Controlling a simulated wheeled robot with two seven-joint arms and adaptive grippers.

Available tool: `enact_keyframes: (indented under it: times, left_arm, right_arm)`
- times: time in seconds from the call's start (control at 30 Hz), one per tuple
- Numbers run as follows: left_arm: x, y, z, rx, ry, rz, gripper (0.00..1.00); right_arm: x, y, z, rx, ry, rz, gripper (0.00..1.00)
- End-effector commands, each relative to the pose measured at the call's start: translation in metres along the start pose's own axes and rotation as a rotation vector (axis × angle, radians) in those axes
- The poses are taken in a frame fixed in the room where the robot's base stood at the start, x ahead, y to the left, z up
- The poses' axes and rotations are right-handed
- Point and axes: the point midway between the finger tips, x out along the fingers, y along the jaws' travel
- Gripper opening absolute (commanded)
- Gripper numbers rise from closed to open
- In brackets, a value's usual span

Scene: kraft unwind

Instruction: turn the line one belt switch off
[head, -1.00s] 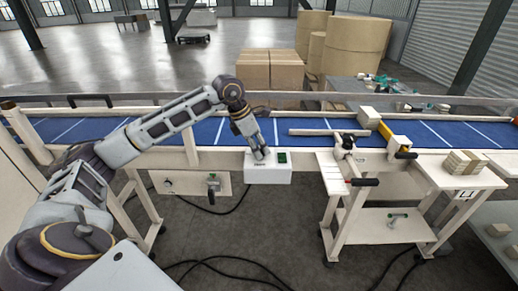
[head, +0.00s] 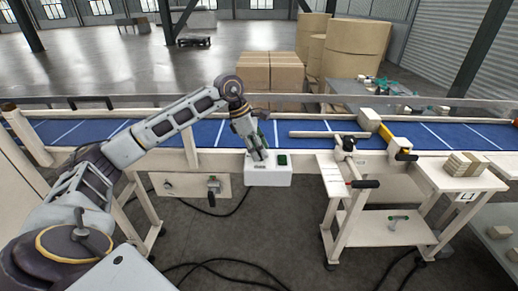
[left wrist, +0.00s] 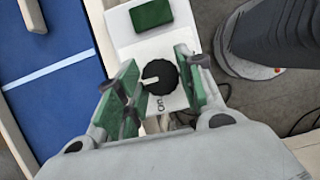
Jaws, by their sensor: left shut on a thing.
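The switch box (head: 268,178) is white and hangs at the belt's near side rail in the head view. It has a green panel (head: 282,160) on its top; this panel also shows in the left wrist view (left wrist: 151,13). In the left wrist view a round black knob (left wrist: 160,77) with a white pointer mark sits on the box, and "On" is printed beside it. The pointer mark points to the left of that picture. My left gripper (head: 260,156) is shut on the knob, with a green finger pad on each side. My right gripper is in neither view.
The blue belt (head: 320,126) runs behind the box. A lower panel with a small dial and a valve-like handle (head: 213,187) is to the left. A side table with stacked blocks (head: 463,163) and an L1 sign (head: 465,196) stands right. Black cables lie on the floor.

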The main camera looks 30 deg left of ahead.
Motion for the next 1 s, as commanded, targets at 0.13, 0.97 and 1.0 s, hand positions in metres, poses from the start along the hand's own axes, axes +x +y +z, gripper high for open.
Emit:
enact_keyframes:
  times: [0.13, 0.97, 1.0]
  left_arm:
    - [-0.001, 0.001, 0.0, 0.0, -0.001, 0.002, 0.14]
    - [-0.02, 0.001, 0.0, -0.001, 0.0, 0.003, 0.59]
    - [-0.024, 0.001, 0.0, -0.001, -0.001, 0.003, 0.59]
  right_arm:
    - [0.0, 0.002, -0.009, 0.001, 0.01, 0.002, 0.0]
    - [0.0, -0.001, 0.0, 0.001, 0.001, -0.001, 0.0]
    - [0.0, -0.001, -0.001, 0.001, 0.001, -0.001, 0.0]
